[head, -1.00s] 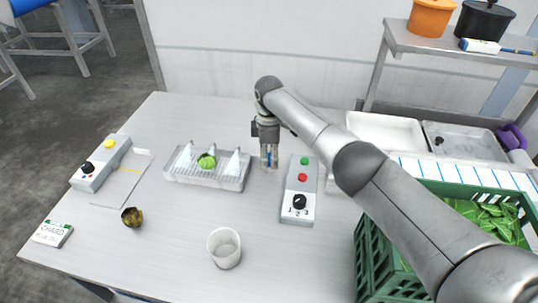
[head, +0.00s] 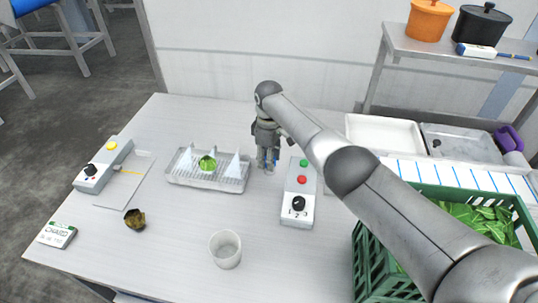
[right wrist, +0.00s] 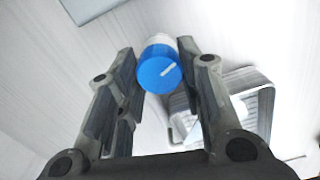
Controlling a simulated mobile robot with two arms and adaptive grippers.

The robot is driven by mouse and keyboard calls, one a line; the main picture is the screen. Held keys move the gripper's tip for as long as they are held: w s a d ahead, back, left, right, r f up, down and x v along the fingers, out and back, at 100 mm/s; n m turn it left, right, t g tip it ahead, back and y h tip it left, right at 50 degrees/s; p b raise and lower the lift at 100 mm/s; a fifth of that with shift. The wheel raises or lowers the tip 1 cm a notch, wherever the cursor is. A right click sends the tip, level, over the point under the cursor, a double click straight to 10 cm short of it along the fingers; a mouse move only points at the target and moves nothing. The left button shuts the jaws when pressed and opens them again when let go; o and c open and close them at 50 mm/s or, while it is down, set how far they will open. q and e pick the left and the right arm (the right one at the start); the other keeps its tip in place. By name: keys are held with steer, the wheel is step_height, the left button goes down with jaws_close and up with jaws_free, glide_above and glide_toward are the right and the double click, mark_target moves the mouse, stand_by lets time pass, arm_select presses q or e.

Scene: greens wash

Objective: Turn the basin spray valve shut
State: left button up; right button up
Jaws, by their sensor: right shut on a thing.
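The spray valve shows in the right wrist view as a blue round knob (right wrist: 158,73) with a white line on its face, on a pale body. The line slants up to the right. My right gripper (head: 267,165) points down beside the right end of the basin; in the right wrist view its fingers (right wrist: 160,57) are shut on the knob, one on each side. The basin (head: 228,185) is a shallow grey ribbed tray. White spray cones (head: 186,161) stand in it around a green bundle (head: 207,164). My left gripper is not in view.
A control box (head: 298,190) with green and red buttons and a black dial stands right of the gripper. A green crate of leaves (head: 370,270) is at the right front. A white cup (head: 225,249), brown lump (head: 134,219), label block (head: 57,234) and another switch box (head: 103,165) are around.

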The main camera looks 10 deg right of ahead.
steer(key=m+p, duration=0.1)
steer(key=m, duration=0.5)
steer(key=shift+m+p, duration=0.3)
steer(key=m, duration=0.3)
steer(key=shift+p, duration=0.3)
steer(key=shift+m, duration=1.8)
steer(key=shift+w+d, duration=0.1)
steer(key=o, duration=1)
step_height(320, 180, up, 12)
